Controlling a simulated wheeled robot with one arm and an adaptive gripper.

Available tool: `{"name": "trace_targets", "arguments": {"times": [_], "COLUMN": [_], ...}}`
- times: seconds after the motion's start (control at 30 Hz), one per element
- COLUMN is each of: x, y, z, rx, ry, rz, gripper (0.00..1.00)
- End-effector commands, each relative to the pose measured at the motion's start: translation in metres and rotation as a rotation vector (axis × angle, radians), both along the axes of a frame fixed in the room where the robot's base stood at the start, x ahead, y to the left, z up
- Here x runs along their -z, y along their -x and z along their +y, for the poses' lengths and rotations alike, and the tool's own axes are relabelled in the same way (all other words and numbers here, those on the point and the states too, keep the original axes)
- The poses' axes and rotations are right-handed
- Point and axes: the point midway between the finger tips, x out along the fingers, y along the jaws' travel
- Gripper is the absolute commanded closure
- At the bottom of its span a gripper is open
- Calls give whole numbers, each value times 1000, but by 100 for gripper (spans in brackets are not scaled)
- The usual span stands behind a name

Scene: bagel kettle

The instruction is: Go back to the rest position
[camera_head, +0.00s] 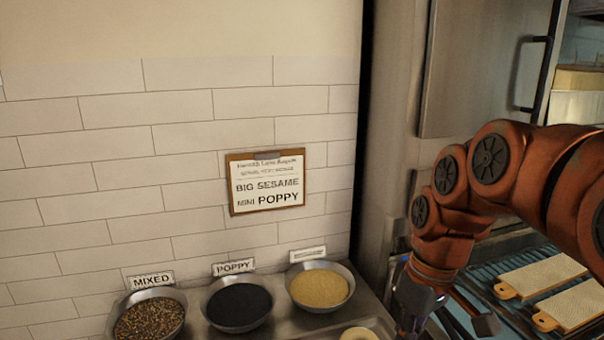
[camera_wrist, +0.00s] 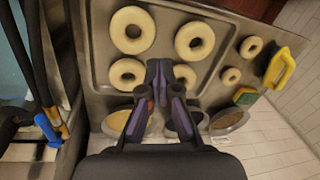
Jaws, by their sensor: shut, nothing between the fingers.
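My gripper (camera_wrist: 164,84) is shut and empty, seen in the wrist view with its fingertips together above a metal tray (camera_wrist: 97,50) of pale bagel rings. One large ring (camera_wrist: 186,76) lies right beside the fingertips in that picture. Whether the fingers touch it cannot be told. In the head view my orange arm reaches in from the right, and my gripper is low at the right of the seed bowls, its fingertips out of view below the frame.
Bowls of mixed seeds (camera_head: 150,319), poppy (camera_head: 238,306) and sesame (camera_head: 320,288) stand along the tiled wall under an order sign (camera_head: 266,182). Boards (camera_head: 541,275) lie on a rack at the right. A yellow-handled tool (camera_wrist: 281,68) and a sponge (camera_wrist: 245,97) lie beside the tray.

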Motion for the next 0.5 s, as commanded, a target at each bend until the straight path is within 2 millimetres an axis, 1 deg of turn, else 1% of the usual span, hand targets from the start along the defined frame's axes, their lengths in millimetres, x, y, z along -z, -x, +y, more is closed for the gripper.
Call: {"name": "trace_targets", "arguments": {"times": [0.03, 0.1, 0.17, 0.3, 0.5], "x": [5, 17, 26, 48, 79], "y": [16, 36, 52, 92, 141], "z": [0, -1, -2, -7, -17], "rx": [39, 97, 151, 279, 450], "ry": [17, 40, 62, 113, 175], "rz": [12, 36, 47, 81, 115], "gripper": [100, 100, 100, 100, 100]}}
